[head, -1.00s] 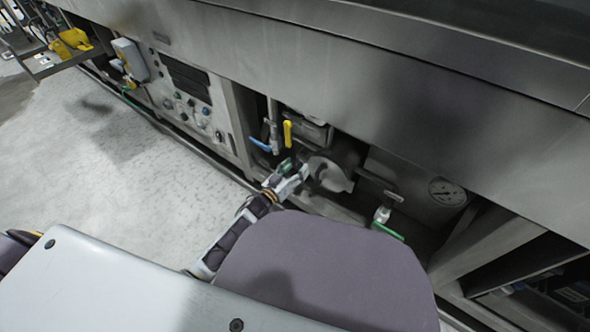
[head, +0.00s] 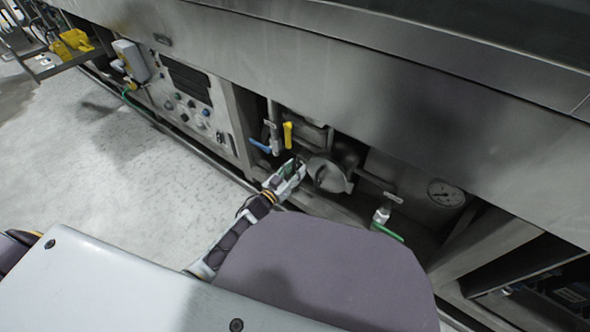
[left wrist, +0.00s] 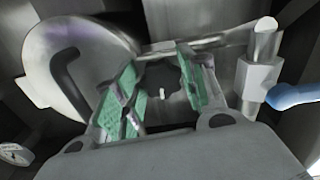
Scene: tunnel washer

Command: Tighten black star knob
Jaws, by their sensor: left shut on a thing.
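The black star knob (left wrist: 161,82) shows in the left wrist view as a dark lobed shape with a small pale stud at its middle. My left gripper (left wrist: 158,88) has its green-padded fingers on either side of it and is shut on it. In the head view my left gripper (head: 292,174) is at the left side of a round metal housing (head: 329,175) under the machine. The knob is hidden or too small to make out there. The housing's round cover (left wrist: 85,62) with a dark curved handle lies left of the fingers in the wrist view. My right gripper is out of view.
A yellow-handled valve (head: 288,135) and a blue lever (head: 260,145) are close above the gripper. A green-handled valve (head: 382,215) and a gauge (head: 446,192) are to the right. A control panel (head: 190,105) is at left. Open floor (head: 110,170) lies left.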

